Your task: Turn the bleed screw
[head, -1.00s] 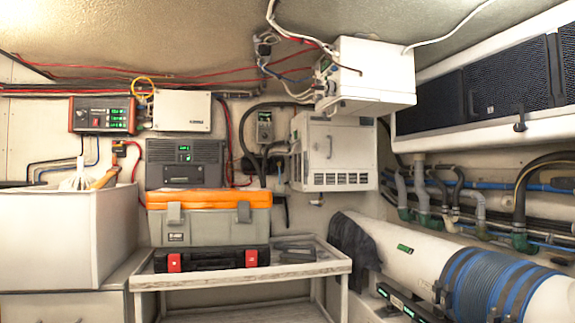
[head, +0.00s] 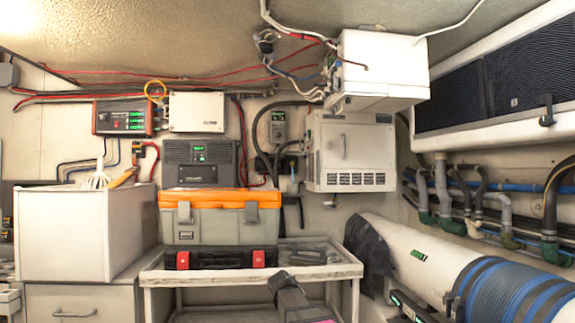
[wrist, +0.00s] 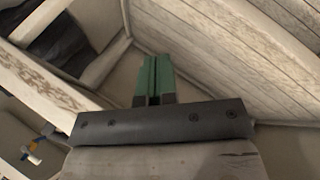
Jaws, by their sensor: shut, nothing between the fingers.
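I cannot make out the bleed screw for certain in either view. My gripper (wrist: 154,70) shows in the wrist view as two green fingers lying together, shut and empty. Bare pale surfaces are around the fingertips, and nothing touches them that I can see. At the lower left of the wrist view is a small fitting (wrist: 35,158) with blue and white parts, apart from the fingers; I cannot tell what it is. In the head view a dark grey part of my arm rises at the bottom centre, in front of the shelf; the fingertips are not clear there.
An orange-lidded toolbox (head: 220,217) stands on a black case (head: 220,259) on the white shelf unit (head: 310,272). A white cabinet (head: 350,150) hangs above. At right are a white cylinder with blue hose (head: 510,290) and pipes. A white box (head: 65,235) stands left.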

